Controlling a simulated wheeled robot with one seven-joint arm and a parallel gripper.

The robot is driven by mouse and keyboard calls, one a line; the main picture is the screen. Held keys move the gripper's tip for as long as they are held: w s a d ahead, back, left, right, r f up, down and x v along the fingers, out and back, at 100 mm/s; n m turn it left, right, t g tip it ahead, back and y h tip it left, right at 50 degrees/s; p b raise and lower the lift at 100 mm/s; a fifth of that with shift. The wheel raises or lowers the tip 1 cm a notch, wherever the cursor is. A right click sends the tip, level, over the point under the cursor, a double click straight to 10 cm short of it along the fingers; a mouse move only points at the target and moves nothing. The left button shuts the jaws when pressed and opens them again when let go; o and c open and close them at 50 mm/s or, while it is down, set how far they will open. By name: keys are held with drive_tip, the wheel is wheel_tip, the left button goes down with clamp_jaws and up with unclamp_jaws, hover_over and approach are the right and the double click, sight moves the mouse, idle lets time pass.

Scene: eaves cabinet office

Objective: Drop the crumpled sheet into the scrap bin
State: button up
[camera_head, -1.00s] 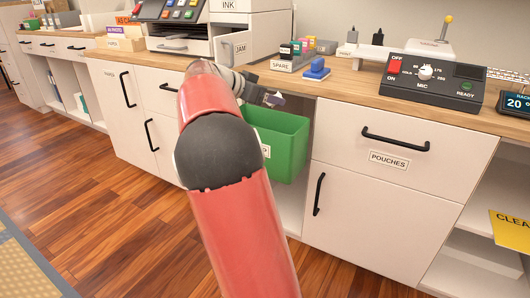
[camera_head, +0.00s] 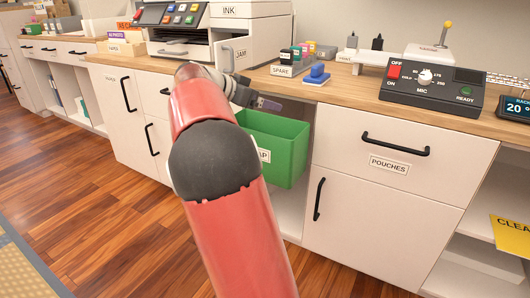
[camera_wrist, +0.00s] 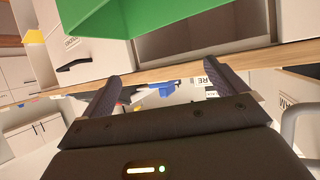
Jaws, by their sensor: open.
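The green scrap bin (camera_head: 285,151) hangs in an open bay under the counter, its label partly covered by my arm. Its inside floor is hidden in the head view. In the wrist view the bin (camera_wrist: 150,16) fills the top edge. My gripper (camera_head: 266,104) is just above the bin's back rim, by the counter edge. In the wrist view my gripper (camera_wrist: 171,78) has its two dark fingers spread apart, with nothing clearly held between them. I cannot make out the crumpled sheet in either current view.
The wooden counter edge (camera_head: 345,104) runs close behind my gripper. A blue stamp (camera_head: 316,74) and the SPARE rack (camera_head: 284,70) stand near it. A printer (camera_head: 250,32) is at left, a control box (camera_head: 432,83) at right. The POUCHES drawer (camera_head: 400,155) is shut.

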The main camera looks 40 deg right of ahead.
drive_tip(key=v, duration=0.5)
idle(0.3)
drive_tip(key=s+a+f+n+t+y+p, duration=0.3)
drive_tip(key=s+a+n+y+p, duration=0.2)
drive_tip(key=s+a+n, duration=0.4)
drive_tip(key=s+a+f+n+t+y+p, duration=0.2)
drive_tip(key=s+a+f+n+y+p, duration=0.2)
drive_tip(key=s+a, duration=1.2)
drive_tip(key=s+n+y+p, duration=0.1)
drive_tip(key=s+n+y, duration=0.2)
drive_tip(key=n, duration=0.2)
drive_tip(key=shift+s+a+t+y, duration=0.2)
drive_tip(key=shift+a+t+y, duration=0.15)
drive_tip(key=shift+t+y, duration=0.05)
drive_tip(key=shift+f, duration=0.1)
